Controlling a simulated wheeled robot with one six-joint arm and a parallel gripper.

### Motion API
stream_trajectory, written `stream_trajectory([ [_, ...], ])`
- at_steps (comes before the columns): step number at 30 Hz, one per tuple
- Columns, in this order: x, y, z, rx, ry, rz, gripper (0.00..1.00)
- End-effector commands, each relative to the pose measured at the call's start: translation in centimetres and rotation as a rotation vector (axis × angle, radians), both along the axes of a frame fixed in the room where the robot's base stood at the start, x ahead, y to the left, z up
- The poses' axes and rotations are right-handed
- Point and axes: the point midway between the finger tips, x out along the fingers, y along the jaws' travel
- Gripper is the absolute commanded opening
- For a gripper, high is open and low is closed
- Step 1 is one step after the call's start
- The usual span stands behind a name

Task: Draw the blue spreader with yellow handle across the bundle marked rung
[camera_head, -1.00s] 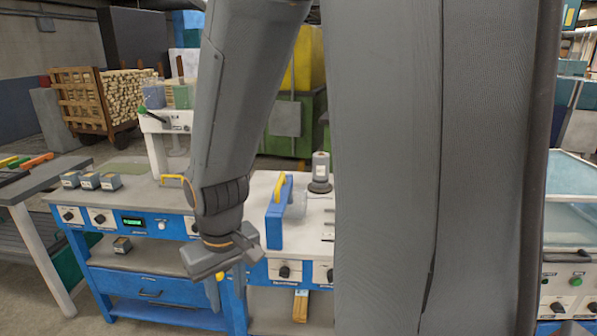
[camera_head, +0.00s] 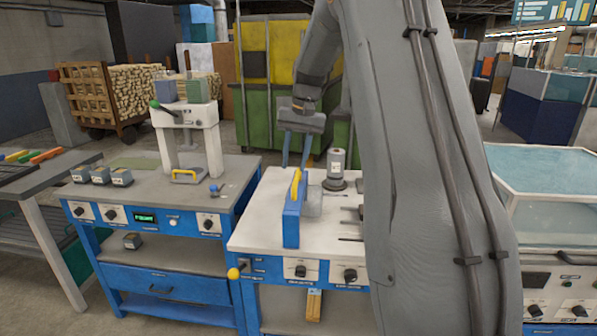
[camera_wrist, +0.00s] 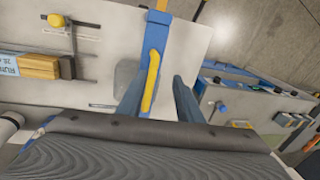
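The blue spreader (camera_head: 291,226) with its yellow handle (camera_head: 296,186) stands upright on the white-topped bench. It also shows in the wrist view (camera_wrist: 156,35), its yellow handle (camera_wrist: 150,85) lying between my fingers in the picture. My gripper (camera_head: 296,164) is open, fingers pointing down, above and just behind the spreader. In the wrist view my gripper (camera_wrist: 159,76) shows both fingers apart, with nothing visibly held.
A grey cylinder (camera_head: 336,163) stands on the bench right of the spreader. The left bench (camera_head: 150,207) carries several small grey boxes and a press-like stand (camera_head: 186,125). A glass-topped cabinet (camera_head: 545,172) stands at the right. My arm covers the bench's right part.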

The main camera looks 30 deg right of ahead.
Motion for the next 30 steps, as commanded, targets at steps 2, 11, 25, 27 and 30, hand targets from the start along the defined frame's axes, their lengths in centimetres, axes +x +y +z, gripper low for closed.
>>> stream_trajectory([
  [2, 1.5, -2.1, 0.8, 0.016, -0.002, -0.033, 0.33],
  [11, 3.0, -4.4, 1.4, 0.042, 0.002, -0.073, 0.33],
  [25, 3.6, -3.3, -4.7, 0.04, -0.001, -0.07, 0.33],
  [27, 3.7, -3.2, -5.2, 0.04, -0.001, -0.07, 0.33],
  [30, 3.7, -3.2, -5.5, 0.04, -0.002, -0.07, 0.33],
])
